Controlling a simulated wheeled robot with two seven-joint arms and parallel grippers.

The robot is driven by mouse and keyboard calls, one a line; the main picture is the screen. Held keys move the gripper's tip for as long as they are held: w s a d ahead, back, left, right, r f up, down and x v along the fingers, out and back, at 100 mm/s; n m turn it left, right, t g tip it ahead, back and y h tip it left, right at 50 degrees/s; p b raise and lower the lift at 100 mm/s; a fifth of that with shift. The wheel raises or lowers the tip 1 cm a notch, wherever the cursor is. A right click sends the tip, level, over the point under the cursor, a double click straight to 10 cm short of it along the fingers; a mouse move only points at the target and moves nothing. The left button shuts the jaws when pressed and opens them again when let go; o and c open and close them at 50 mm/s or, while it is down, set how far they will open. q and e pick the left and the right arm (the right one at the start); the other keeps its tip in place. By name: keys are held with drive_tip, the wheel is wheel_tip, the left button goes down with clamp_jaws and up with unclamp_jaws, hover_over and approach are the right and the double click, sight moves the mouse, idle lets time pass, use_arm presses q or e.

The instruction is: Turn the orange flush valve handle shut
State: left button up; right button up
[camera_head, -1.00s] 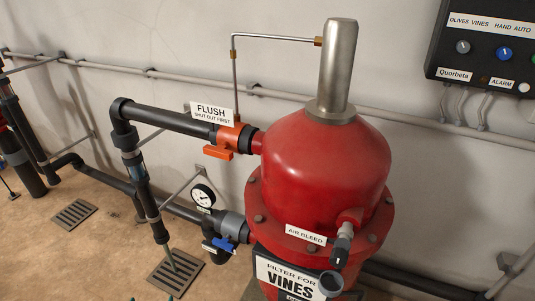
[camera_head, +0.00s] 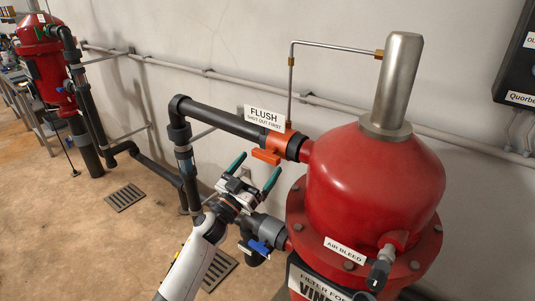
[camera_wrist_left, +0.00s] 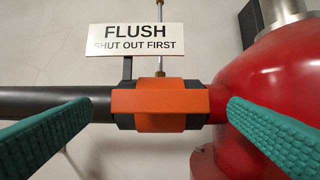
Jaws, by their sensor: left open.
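The orange flush valve handle (camera_head: 266,156) sits on the front of the orange valve body (camera_head: 286,141), below a white FLUSH sign (camera_head: 264,117). It lies along the black pipe. In the left wrist view the handle (camera_wrist_left: 160,102) is a horizontal bar in the middle of the picture, across the pipe fitting. My left gripper (camera_head: 255,170) is open just in front of and below the handle, apart from it. Its two teal fingers show on either side of the handle in the left wrist view (camera_wrist_left: 150,135), with nothing between them held. My right gripper is not in view.
The red filter tank (camera_head: 365,185) stands right of the valve, close to one finger. The black pipe (camera_head: 225,119) runs left from the valve and bends down. A blue-handled valve (camera_head: 259,247) is below. Floor grates (camera_head: 125,197) and open floor lie to the left.

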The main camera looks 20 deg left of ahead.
sight(263, 159)
use_arm(q)
drive_tip(key=shift+x, duration=2.25)
drive_tip(key=c, duration=1)
